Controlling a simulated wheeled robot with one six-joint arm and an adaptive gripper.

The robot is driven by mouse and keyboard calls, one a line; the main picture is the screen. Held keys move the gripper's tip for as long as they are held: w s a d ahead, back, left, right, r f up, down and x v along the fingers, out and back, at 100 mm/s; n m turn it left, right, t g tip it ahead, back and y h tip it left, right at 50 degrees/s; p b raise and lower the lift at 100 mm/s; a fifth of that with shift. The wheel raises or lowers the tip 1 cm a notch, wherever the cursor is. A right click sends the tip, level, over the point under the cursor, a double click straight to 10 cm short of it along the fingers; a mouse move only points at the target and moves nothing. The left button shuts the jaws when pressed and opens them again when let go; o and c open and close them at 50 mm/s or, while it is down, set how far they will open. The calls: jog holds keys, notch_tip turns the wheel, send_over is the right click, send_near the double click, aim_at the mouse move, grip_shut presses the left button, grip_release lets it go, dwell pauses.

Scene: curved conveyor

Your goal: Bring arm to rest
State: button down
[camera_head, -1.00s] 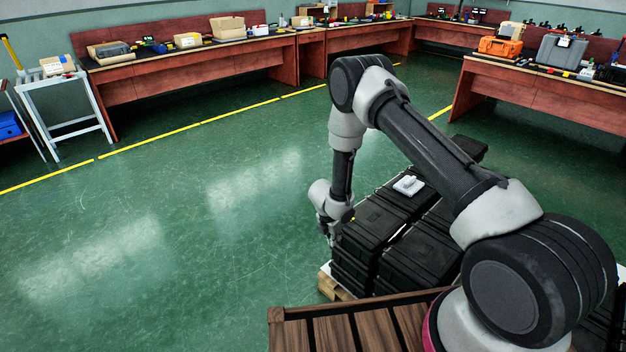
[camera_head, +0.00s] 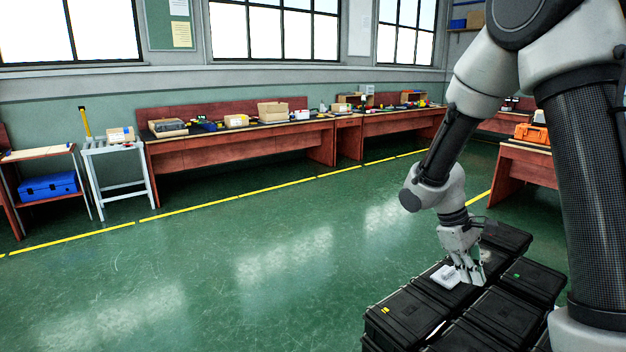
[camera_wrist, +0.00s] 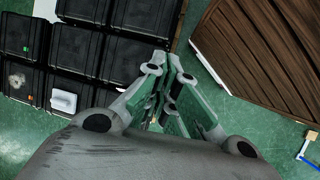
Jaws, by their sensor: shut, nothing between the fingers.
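My arm reaches down from the upper right of the head view. My gripper (camera_head: 470,272) points downward and appears over the stacked black cases, beside a small white object (camera_head: 446,276) on one case top. In the wrist view my gripper (camera_wrist: 168,75) is shut with nothing between its fingers. The fingertips show there near the edge of the black cases (camera_wrist: 75,50), with green floor beside them. The white object (camera_wrist: 64,100) lies on a case to the left of the fingers. I cannot tell the exact height of the gripper above the cases.
A brown slatted wooden surface (camera_wrist: 255,50) is at the right of the wrist view. Red workbenches (camera_head: 240,148) with boxes line the far wall. A small white table (camera_head: 118,150) and a blue case (camera_head: 48,186) stand at the left. The green floor (camera_head: 220,260) is clear.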

jog(key=s+r+m+t+y, duration=0.4)
jog(key=s+r+m+t, duration=0.2)
jog(key=s+r, duration=1.1)
notch_tip(320, 180, up, 3)
jog(key=shift+s+a+f+m+t+y, duration=0.1)
jog(key=shift+s+a+m+t+y, duration=0.15)
jog(key=shift+t, duration=0.25)
